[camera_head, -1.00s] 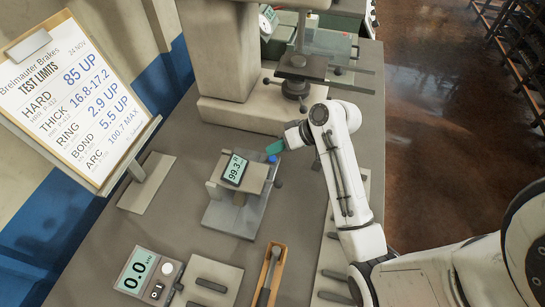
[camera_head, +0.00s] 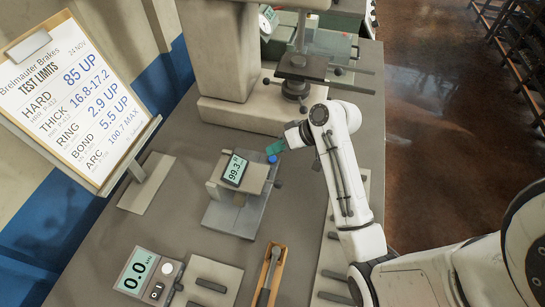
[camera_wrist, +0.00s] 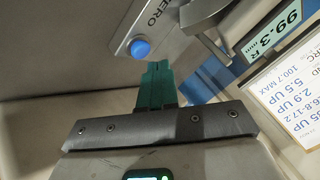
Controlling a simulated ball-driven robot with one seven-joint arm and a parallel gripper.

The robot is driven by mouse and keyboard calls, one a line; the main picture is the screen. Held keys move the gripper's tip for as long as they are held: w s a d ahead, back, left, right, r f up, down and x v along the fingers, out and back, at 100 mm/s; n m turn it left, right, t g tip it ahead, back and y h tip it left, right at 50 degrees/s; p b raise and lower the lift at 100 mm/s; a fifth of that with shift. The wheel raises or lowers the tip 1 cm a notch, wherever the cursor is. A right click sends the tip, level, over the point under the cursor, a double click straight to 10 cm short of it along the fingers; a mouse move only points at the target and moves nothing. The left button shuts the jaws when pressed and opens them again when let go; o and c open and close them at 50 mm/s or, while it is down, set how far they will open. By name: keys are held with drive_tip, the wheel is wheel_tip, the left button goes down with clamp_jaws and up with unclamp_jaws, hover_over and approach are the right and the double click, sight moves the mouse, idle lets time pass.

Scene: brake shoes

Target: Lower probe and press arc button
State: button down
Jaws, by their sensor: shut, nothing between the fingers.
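The arc gauge (camera_head: 232,212) stands mid-bench, with a tilted display (camera_head: 235,171) reading 99.3 R. A blue button (camera_head: 272,158) sits at its far right corner. In the wrist view the blue button (camera_wrist: 140,49) is beside the lettering "ZERO", and the 99.3 mm display (camera_wrist: 280,30) is at upper right. My gripper (camera_head: 270,150) is shut and empty, its teal fingers close to the button. In the wrist view my fingertips (camera_wrist: 157,66) appear just below and right of the button; I cannot tell whether they touch. I cannot make out a separate probe with certainty.
A limits board (camera_head: 75,85) stands at left. A large press (camera_head: 225,60) is behind the gauge. A meter reading 0.0 (camera_head: 138,272), a grey plate (camera_head: 212,280) and a wooden tray (camera_head: 281,262) lie in front. Bare bench surrounds the gauge's left side.

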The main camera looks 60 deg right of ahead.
sight(276, 158)
drive_tip(key=shift+f, duration=0.1)
idle(0.5)
drive_tip(key=shift+f, duration=0.3)
drive_tip(key=shift+f, duration=0.5)
idle(0.6)
drive_tip(key=shift+r, duration=0.1)
drive_tip(key=shift+r+p, duration=0.85)
drive_tip(key=shift+p, duration=0.05)
wheel_tip(276, 158, up, 5)
drive_tip(key=p, duration=0.5)
drive_tip(key=c, duration=1.8)
unclamp_jaws()
